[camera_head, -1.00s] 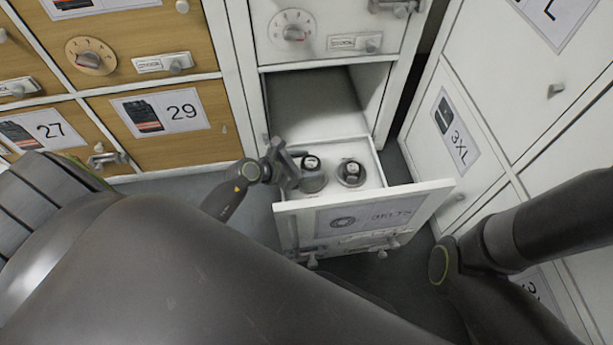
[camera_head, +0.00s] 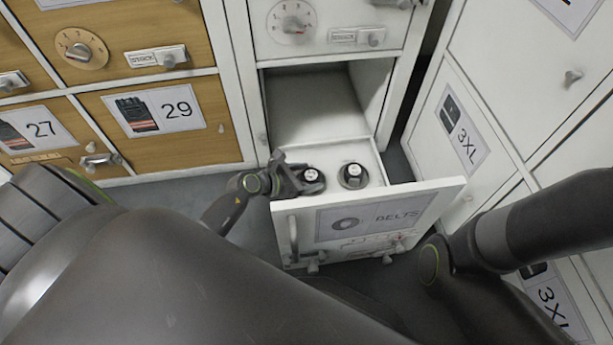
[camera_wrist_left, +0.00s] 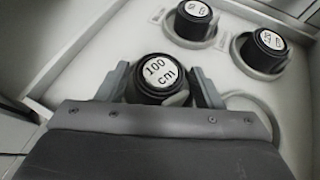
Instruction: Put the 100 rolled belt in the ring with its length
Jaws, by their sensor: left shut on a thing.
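The 100 rolled belt (camera_wrist_left: 160,75) is dark with a white "100 cm" top. It sits upright between the two fingers of my left gripper (camera_wrist_left: 161,80), which is shut on it. In the head view the left gripper (camera_head: 302,176) is inside the open belts drawer (camera_head: 388,222), at its left side. Two other rolled belts, one at the back (camera_wrist_left: 193,20) and one at the right (camera_wrist_left: 264,52), stand in grey rings in the wrist view. An empty-looking ring (camera_wrist_left: 248,104) is partly hidden by the gripper. The held belt's underside is hidden. My right gripper is out of view.
The drawer's front panel and side walls surround the belts closely. The cabinet opening (camera_head: 315,105) is behind it. White 3XL lockers (camera_head: 455,135) stand close on the right, wooden lockers (camera_head: 160,115) on the left. Grey floor shows beside the drawer.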

